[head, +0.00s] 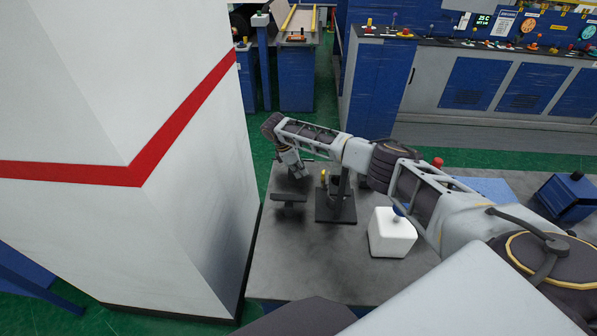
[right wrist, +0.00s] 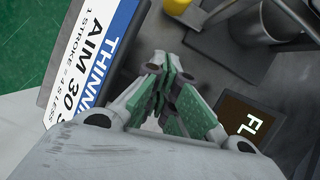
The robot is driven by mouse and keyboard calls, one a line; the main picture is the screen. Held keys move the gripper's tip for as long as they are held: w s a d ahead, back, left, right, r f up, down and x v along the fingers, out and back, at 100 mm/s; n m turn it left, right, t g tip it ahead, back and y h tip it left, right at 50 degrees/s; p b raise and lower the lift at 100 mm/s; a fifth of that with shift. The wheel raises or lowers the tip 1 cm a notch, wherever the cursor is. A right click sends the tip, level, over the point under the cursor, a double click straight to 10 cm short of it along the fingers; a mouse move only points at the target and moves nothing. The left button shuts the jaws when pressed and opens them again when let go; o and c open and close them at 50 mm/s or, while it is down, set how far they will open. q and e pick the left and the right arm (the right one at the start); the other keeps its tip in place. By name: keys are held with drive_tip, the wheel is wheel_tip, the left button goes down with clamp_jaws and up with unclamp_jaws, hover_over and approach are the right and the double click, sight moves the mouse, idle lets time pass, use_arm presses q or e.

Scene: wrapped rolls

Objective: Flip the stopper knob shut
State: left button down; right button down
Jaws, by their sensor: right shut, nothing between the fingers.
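My right arm reaches left across the grey table, and my right gripper (head: 296,168) is above its left part, by a dark stand (head: 337,205). In the right wrist view the green-padded fingers (right wrist: 165,100) are together, with nothing held. A small yellow piece (head: 323,175) shows by the stand, just right of the gripper; a yellow piece also shows at the top edge of the right wrist view (right wrist: 178,6), apart from the fingers. I cannot tell for sure whether it is the stopper knob. A grey metal cup (right wrist: 275,20) is beside it. My left gripper is out of view.
A white box with a blue knob (head: 392,238) stands right of the stand. A blue box (head: 567,197) is at the far right. A printed sign (right wrist: 90,65) and a dark display (right wrist: 248,118) flank the fingers. A white wall block (head: 205,190) borders the table's left side.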

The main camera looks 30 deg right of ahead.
sight(322, 178)
drive_tip(key=shift+b+x, duration=0.9)
drive_tip(key=shift+x, duration=0.35)
drive_tip(key=shift+s+d, duration=0.25)
drive_tip(key=shift+d, duration=0.35)
drive_tip(key=shift+s+d, duration=0.2)
drive_tip(key=shift+d, duration=0.45)
drive_tip(key=shift+s+d, duration=0.25)
drive_tip(key=shift+d, duration=0.35)
drive_tip(key=shift+s+d, duration=0.1)
drive_tip(key=shift+s+d+r+p, duration=0.1)
drive_tip(key=shift+s+d+p, duration=0.2)
drive_tip(key=shift+d+p, duration=0.25)
drive_tip(key=shift+s+d+p, duration=0.35)
drive_tip(key=shift+d+p, duration=0.1)
drive_tip(key=shift+d, duration=0.15)
drive_tip(key=shift+s+d+p, duration=0.5)
drive_tip(key=shift+d+p, duration=0.1)
drive_tip(key=shift+d, duration=0.15)
